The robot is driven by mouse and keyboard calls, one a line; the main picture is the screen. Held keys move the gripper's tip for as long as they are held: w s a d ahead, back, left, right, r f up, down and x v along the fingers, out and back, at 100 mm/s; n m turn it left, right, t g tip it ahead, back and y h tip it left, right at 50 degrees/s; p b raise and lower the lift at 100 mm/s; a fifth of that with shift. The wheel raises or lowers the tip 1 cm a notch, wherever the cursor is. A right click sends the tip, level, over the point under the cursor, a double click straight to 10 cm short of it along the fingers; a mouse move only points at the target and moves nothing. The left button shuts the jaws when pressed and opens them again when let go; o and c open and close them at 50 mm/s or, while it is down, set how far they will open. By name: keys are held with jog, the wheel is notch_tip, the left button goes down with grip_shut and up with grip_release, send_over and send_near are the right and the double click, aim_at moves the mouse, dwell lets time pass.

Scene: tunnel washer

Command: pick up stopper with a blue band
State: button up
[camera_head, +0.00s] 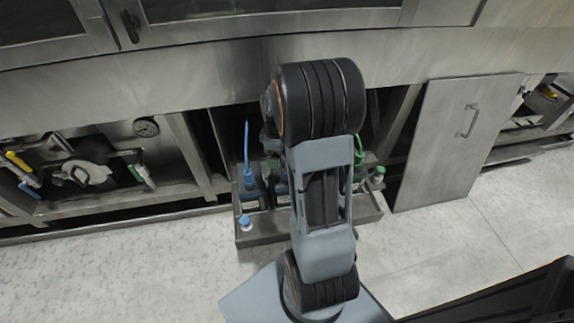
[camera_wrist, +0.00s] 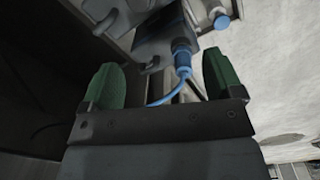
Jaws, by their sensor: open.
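A small pale piece with blue on it (camera_head: 245,222) stands at the front left corner of the tray and looks like the stopper with a blue band. It also shows at the top of the wrist view (camera_wrist: 221,21), beyond my right finger. My gripper (camera_wrist: 162,62) is open, with two green fingers spread and nothing held. A blue fitting (camera_wrist: 182,68) with a blue hose shows between the fingers, nearer the right one. I cannot tell if the fingers touch it. In the head view my arm hides the gripper.
A grey tray (camera_head: 262,239) holds dark containers. A blue hose fitting (camera_head: 249,179) stands at its left, and a green-topped piece (camera_head: 377,175) at its right. A steel panel (camera_head: 455,140) stands right of the opening. The floor (camera_head: 130,265) in front is clear.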

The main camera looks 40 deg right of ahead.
jog(key=shift+n, duration=0.9)
jog(key=d+f, duration=0.1)
jog(key=f, duration=0.2)
jog(key=d+f+b, duration=0.1)
jog(key=f, duration=0.2)
jog(key=d+f, duration=0.2)
jog(key=f, duration=0.1)
jog(key=shift+w+f, duration=0.15)
jog(key=shift+f, duration=0.1)
jog(key=shift+f+b, duration=1.45)
jog(key=shift+f, duration=1.6)
jog(key=shift+c, duration=0.3)
jog(key=c, duration=1.1)
jog(key=shift+r, duration=0.1)
jog(key=shift+c, duration=0.2)
